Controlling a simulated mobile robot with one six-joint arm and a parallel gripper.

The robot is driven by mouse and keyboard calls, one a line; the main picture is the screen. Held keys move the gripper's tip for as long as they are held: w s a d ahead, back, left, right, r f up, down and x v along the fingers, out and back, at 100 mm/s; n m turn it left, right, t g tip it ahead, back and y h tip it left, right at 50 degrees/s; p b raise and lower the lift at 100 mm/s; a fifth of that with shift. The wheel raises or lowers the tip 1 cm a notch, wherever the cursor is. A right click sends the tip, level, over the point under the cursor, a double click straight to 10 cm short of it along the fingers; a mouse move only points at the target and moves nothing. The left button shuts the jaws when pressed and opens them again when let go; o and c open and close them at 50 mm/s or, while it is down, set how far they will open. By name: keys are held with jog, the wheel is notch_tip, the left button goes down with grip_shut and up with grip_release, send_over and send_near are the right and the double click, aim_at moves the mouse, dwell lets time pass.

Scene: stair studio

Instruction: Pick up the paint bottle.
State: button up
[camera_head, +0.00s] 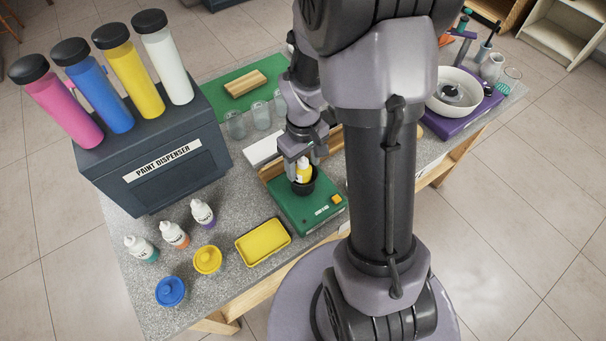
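A small paint bottle (304,173) with a yellow label sits upright in a black cup (301,188) on a green device (322,207). My gripper (303,163) points down over this bottle, with its fingers at the bottle's upper part. Whether the fingers press on it cannot be told at this size. Several similar white bottles stand apart at the front left: one with a teal band (141,249), one with an orange band (174,235) and one with a purple band (203,213).
A dark paint dispenser (185,160) with large coloured bottles stands at the left. A yellow tray (263,242), a yellow pot (207,260) and a blue pot (171,291) are near the front edge. Glass jars (236,125) stand behind. A purple pottery wheel (456,121) is at the right.

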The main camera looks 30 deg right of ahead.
grip_shut()
